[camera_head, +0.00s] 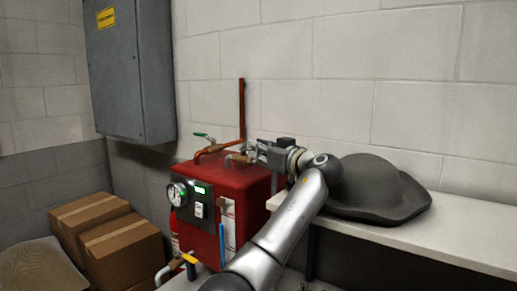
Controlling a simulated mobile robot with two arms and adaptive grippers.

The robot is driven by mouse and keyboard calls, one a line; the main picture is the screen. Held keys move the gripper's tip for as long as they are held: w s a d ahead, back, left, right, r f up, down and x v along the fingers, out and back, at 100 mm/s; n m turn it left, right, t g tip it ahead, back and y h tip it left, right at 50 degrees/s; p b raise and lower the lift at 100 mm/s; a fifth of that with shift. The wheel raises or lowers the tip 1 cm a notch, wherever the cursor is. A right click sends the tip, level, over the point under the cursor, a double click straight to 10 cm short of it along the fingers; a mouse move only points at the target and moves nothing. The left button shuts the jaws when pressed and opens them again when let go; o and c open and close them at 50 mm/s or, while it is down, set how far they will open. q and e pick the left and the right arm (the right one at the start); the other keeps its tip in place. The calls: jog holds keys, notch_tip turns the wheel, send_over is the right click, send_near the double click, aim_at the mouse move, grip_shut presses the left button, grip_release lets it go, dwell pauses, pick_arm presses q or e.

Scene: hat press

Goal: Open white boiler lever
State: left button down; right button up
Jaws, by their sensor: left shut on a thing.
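The red boiler (238,186) stands in the middle, against the wall. On its top are brass valve fittings (236,159) and copper pipes. My left gripper (248,154) is above the right part of the boiler top, at the right-hand valve. It is shut on the white boiler lever, which is mostly hidden between the fingers, so its angle cannot be told. My left arm reaches up from the bottom centre. My right gripper is out of view.
A green-handled valve (203,136) is left of my gripper. A yellow lever (188,258) is low at the boiler's front. A dark hat (375,188) lies on the white shelf (462,228) to the right. Cardboard boxes (125,250) stand at left, below a grey wall cabinet (128,75).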

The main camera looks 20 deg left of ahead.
pick_arm(q)
jog(key=shift+w+d+r+n+g, duration=0.1)
jog(key=shift+w+n+g, duration=0.2)
jog(key=shift+g, duration=0.2)
jog(key=c, duration=1.4)
grip_release()
notch_tip(320, 180, up, 10)
jog(key=shift+f, duration=0.1)
